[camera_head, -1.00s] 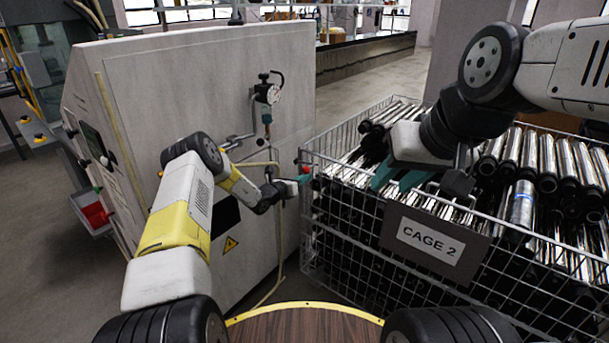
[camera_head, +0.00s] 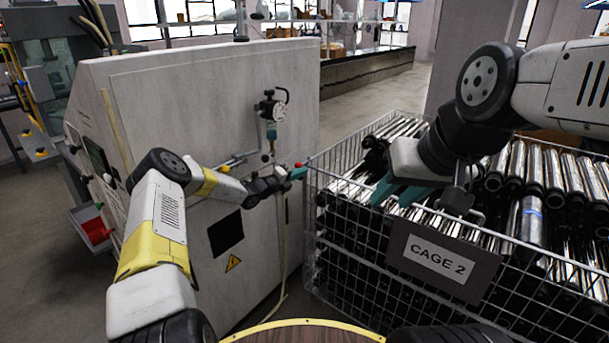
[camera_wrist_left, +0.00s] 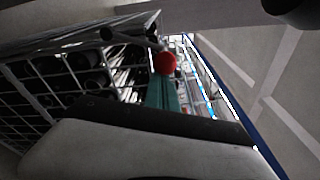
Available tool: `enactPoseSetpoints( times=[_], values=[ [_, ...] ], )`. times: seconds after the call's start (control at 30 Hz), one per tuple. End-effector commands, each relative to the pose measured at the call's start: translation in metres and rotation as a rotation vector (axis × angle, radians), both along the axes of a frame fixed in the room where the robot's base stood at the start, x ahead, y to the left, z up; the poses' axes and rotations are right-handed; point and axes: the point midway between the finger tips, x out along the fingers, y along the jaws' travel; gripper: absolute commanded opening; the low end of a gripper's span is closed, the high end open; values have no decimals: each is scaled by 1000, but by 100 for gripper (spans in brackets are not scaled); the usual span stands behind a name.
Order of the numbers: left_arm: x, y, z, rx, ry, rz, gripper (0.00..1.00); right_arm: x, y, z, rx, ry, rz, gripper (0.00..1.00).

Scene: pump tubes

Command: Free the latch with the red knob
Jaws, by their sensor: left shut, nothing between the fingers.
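The red knob (camera_head: 298,165) shows at the near left corner of the wire cage, in front of the pale machine cabinet. The latch part that carries it is hidden or too small to make out. My left gripper (camera_head: 297,173) is shut and empty, its teal fingertips right at the knob, just below it in the picture. In the left wrist view the red knob (camera_wrist_left: 165,63) stands just beyond the tip of the teal fingers (camera_wrist_left: 163,93); I cannot tell whether they touch. My right gripper (camera_head: 400,191) has its teal fingers apart over the front of the cage.
The wire cage (camera_head: 345,240), signed CAGE 2 (camera_head: 440,260), is full of metal tubes and stands close right of my left gripper. The cabinet (camera_head: 130,85) carries a gauge (camera_head: 272,107) and a hanging hose close behind that gripper. Floor is open behind the cage.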

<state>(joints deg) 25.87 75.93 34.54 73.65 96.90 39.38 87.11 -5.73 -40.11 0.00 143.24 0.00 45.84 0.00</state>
Motion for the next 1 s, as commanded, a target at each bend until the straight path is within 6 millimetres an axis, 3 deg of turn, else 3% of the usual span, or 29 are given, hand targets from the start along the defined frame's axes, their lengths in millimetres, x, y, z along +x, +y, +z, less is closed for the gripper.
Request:
enactPoseSetpoints(
  times=[0.37,1.0],
  values=[
    [15,20,14,-218,164,1,0,0,0,0,0,0,0,36],
    [23,31,18,-212,159,4,0,0,0,0,0,0,0,36]
  ],
)
